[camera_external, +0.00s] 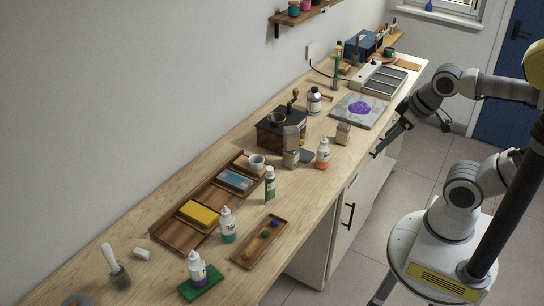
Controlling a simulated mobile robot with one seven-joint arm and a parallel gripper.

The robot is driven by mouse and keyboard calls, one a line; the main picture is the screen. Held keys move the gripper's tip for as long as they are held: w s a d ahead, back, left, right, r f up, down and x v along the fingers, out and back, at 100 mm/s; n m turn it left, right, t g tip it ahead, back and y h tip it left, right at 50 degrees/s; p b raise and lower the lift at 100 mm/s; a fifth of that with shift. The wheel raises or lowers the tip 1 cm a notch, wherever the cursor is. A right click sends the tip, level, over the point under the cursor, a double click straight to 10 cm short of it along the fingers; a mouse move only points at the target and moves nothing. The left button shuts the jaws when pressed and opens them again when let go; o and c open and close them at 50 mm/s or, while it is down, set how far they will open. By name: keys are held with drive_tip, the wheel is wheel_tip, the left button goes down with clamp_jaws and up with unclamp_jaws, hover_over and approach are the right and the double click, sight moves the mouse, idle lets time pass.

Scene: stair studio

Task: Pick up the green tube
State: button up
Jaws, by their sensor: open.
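The green tube (270,186) stands upright on the wooden counter, near its front edge at the middle of the view. My gripper (377,152) hangs off the front edge of the counter, to the right of and farther along than the tube. It is open, small in the picture, and well apart from the tube. Nothing shows between its fingers.
A wooden tray (172,233) with a yellow sponge (199,214) lies left of the tube. An orange-filled bottle (323,153), a wooden grinder (270,137) and a small tray (246,256) stand nearby. Bare counter lies between tube and front edge.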

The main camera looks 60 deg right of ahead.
drive_tip(key=w+d+f+t+h+b, duration=0.1)
drive_tip(key=w+d+f+t+b, duration=0.3)
drive_tip(key=w+f+b, duration=0.3)
drive_tip(key=w+d+f+t+h+b, duration=0.1)
drive_tip(key=w+d+f+t+b, duration=0.25)
drive_tip(key=w+b, duration=0.6)
drive_tip(key=w+a+f+n+t+y+b, duration=0.1)
drive_tip(key=w+a+f+n+y+b, duration=0.1)
drive_tip(key=a+f+n+y, duration=0.1)
drive_tip(key=w+a+f+n+t+y+b, duration=0.1)
drive_tip(key=w+a+f+n+y+b, duration=0.1)
drive_tip(key=a+f+y, duration=0.4)
wheel_tip(320, 180, down, 4)
drive_tip(key=shift+w+r+n+y+b, duration=0.15)
drive_tip(key=shift+w+n+y+b, duration=0.35)
drive_tip(key=shift+y, duration=0.5)
drive_tip(key=shift+a+t+p, duration=0.1)
drive_tip(key=shift+t+p, duration=0.15)
drive_tip(key=shift+p, duration=0.2)
